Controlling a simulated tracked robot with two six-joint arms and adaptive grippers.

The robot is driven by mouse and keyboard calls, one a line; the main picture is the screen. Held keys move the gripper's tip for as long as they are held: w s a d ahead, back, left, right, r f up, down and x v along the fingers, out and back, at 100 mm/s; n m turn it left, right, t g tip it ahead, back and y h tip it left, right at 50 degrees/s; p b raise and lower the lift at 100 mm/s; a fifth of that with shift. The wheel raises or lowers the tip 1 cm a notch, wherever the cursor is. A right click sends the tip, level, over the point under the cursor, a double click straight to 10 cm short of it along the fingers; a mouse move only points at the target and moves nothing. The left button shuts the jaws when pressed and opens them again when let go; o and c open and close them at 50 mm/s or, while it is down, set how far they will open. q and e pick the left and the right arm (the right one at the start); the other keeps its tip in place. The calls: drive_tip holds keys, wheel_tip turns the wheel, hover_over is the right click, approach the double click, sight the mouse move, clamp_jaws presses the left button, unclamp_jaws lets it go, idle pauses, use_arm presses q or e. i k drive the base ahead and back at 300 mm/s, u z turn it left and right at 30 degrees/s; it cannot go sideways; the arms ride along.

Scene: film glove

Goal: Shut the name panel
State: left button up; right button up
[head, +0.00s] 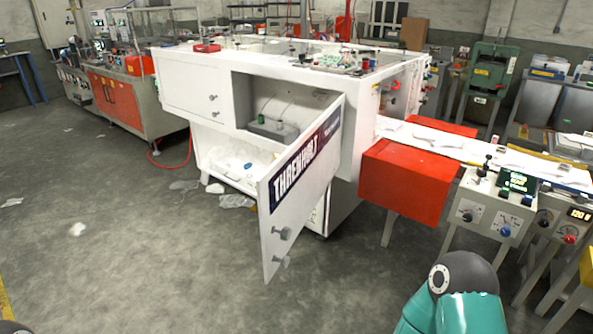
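The name panel (300,190) is a white door with a dark name strip on a large white machine (180,122). It stands swung open toward me, hinged at its right side, with its free edge at the lower left. Two grey knobs (282,233) sit low near that free edge. Behind it, the open compartment (285,98) shows a grey block with a green part. A teal and dark grey piece of my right arm shows at the bottom right. A small dark piece shows at the bottom left corner. Neither gripper is in view.
A red box-shaped cover (408,178) stands right of the panel, under a white conveyor. Control boxes (492,205) with dials stand farther right. Crumpled clear film (236,201) lies on the floor by the machine. The grey floor (150,260) at front left is mostly clear.

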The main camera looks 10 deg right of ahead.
sight(288, 191)
drive_tip(key=u, duration=0.1)
drive_tip(key=i, duration=0.95)
drive_tip(key=z, duration=0.75)
